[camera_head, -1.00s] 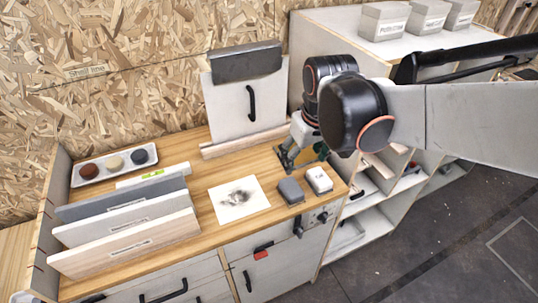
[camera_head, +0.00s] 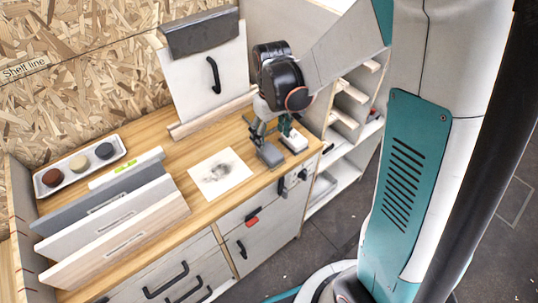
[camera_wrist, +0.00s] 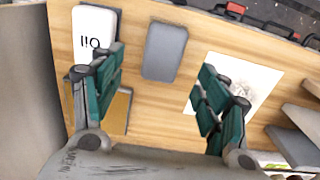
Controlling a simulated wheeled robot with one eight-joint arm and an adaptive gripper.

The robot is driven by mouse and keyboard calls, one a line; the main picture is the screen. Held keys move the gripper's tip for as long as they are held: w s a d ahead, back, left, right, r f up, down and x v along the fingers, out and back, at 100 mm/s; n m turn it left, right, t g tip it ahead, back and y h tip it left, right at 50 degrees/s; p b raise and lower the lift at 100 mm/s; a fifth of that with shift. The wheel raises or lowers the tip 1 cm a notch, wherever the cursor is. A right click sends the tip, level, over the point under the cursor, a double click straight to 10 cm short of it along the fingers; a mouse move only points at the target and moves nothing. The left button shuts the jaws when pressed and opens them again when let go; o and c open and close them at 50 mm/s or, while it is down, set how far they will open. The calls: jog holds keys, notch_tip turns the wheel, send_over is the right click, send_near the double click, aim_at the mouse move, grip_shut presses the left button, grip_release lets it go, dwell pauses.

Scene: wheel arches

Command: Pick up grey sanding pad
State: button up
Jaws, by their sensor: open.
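The grey sanding pad (camera_head: 270,154), a grey block with rounded corners, lies flat near the right front of the wooden worktop. In the wrist view the pad (camera_wrist: 165,52) shows whole, between and just ahead of the two fingers. My gripper (camera_head: 269,132) is open and empty, pointing down close above and behind the pad. In the wrist view both fingers of my gripper (camera_wrist: 161,62) stand wide apart, one on each side of the pad. I cannot tell the exact height left between them.
A white block marked "Oil" (camera_wrist: 95,27) lies close beside the pad, near one finger. A stained white sheet (camera_head: 220,174) lies on the other side. Upright panels (camera_head: 120,240) and a tray (camera_head: 80,163) of round pieces, one grey, stand left. A panel with a handle (camera_head: 207,80) stands behind.

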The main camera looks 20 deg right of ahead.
aim_at(270, 151)
jog(key=f+b, duration=0.2)
jog(key=f, duration=0.5)
jog(key=shift+a+f, duration=0.2)
jog(key=c, duration=1.3)
jog(key=shift+o, duration=0.2)
jog(key=shift+r, duration=0.1)
notch_tip(270, 151, up, 20)
jog(key=p, duration=0.5)
jog(key=shift+o, duration=1.2)
